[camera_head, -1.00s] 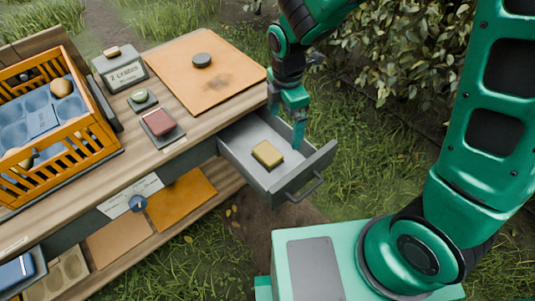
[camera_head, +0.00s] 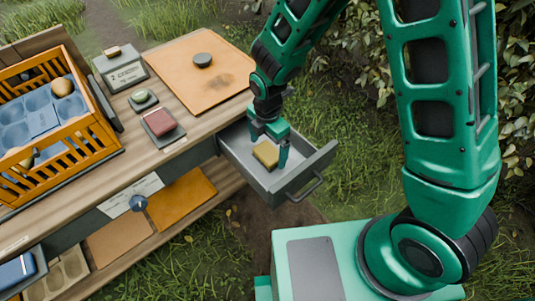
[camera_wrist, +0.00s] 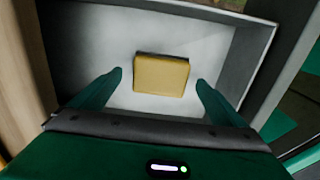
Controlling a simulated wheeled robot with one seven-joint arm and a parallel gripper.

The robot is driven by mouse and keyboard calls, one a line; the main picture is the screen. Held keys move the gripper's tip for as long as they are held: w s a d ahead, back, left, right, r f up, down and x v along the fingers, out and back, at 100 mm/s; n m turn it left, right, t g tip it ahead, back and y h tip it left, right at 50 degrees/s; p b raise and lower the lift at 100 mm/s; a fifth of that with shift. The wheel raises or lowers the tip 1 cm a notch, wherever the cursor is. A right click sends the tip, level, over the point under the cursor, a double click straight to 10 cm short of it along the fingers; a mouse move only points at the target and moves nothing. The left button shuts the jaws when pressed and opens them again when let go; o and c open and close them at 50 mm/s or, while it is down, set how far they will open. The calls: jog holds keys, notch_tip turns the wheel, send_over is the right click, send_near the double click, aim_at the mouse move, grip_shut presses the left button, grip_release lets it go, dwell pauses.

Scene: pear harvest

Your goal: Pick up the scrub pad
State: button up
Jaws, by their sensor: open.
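The yellow scrub pad (camera_head: 265,154) lies in the open grey drawer (camera_head: 300,174) under the bench. In the wrist view the scrub pad (camera_wrist: 161,76) lies on the drawer's pale floor, a little beyond the fingertips and between their lines. My gripper (camera_head: 268,150) is over the drawer, pointing down, with its fingers apart and nothing held. In the wrist view my gripper (camera_wrist: 160,80) shows a green finger on each side of the pad, with a gap on both sides. I cannot tell the exact height of the fingertips over the drawer floor.
The drawer walls stand close around my gripper, with a handle (camera_head: 305,188) on the front. The bench top holds an orange crate (camera_head: 100,150), a red block (camera_head: 158,122), a green item (camera_head: 141,97) and an orange mat (camera_head: 180,75) with a dark disc (camera_head: 202,60).

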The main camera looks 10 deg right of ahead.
jog(key=shift+f, duration=1.25)
jog(key=shift+c, duration=0.3)
jog(key=c, duration=1.1)
jog(key=shift+r, duration=0.15)
notch_tip(320, 180, up, 4)
jog(key=shift+w+r, duration=0.1)
jog(key=s+a+r, duration=0.2)
jog(key=a, duration=0.1)
jog(key=s+a+r, duration=0.2)
jog(key=s, duration=0.1)
jog(key=s+a+r, duration=0.2)
jog(key=s+a, duration=0.1)
jog(key=shift+a+r, duration=0.25)
jog(key=shift+a, duration=0.05)
